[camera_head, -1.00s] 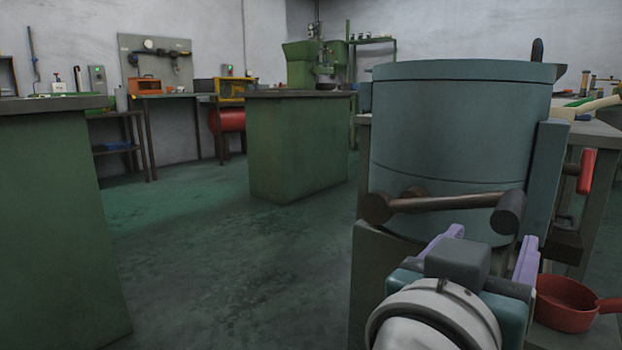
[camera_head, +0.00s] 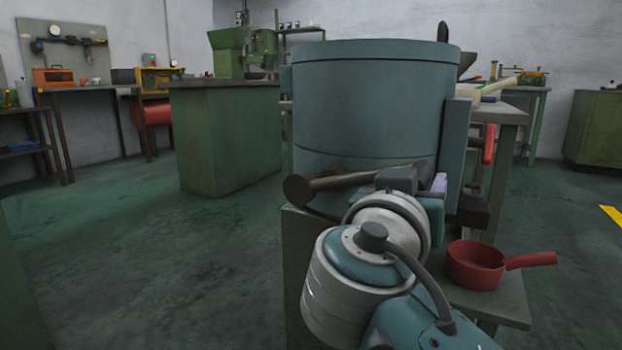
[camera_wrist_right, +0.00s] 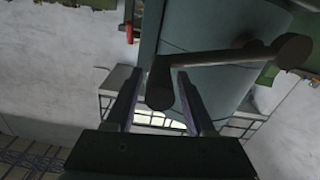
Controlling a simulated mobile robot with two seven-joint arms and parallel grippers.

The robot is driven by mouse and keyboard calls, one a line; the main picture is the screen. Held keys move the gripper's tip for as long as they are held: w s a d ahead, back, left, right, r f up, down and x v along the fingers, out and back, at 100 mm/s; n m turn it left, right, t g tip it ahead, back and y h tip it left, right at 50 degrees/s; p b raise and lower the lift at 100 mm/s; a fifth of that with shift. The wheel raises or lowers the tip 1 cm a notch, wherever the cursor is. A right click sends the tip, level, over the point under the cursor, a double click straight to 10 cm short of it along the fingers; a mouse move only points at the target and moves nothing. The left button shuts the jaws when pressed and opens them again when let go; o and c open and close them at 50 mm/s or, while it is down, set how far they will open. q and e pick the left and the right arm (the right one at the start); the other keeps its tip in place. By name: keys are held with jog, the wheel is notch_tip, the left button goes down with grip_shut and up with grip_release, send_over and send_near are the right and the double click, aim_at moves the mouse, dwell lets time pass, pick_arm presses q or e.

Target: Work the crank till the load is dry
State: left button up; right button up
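A large blue-grey drum (camera_head: 370,110) stands on a grey stand, seen from the side. The load inside cannot be seen. A brown crank arm (camera_head: 345,181) runs along its lower front from a round hub at left to a dark handle (camera_head: 424,172) at right, mostly hidden behind my right gripper (camera_head: 432,184). In the wrist view the handle (camera_wrist_right: 159,88) lies between the two fingers of my right gripper (camera_wrist_right: 157,85). The fingers look apart, with narrow gaps beside the handle. My left gripper is not in view.
A red pan (camera_head: 474,266) sits on a low shelf right of the drum. A red handle (camera_head: 488,144) hangs beside the drum's right bracket. A green cabinet (camera_head: 228,135) stands behind at left. The floor at left is clear.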

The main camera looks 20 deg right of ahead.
grip_shut()
dwell(1.1)
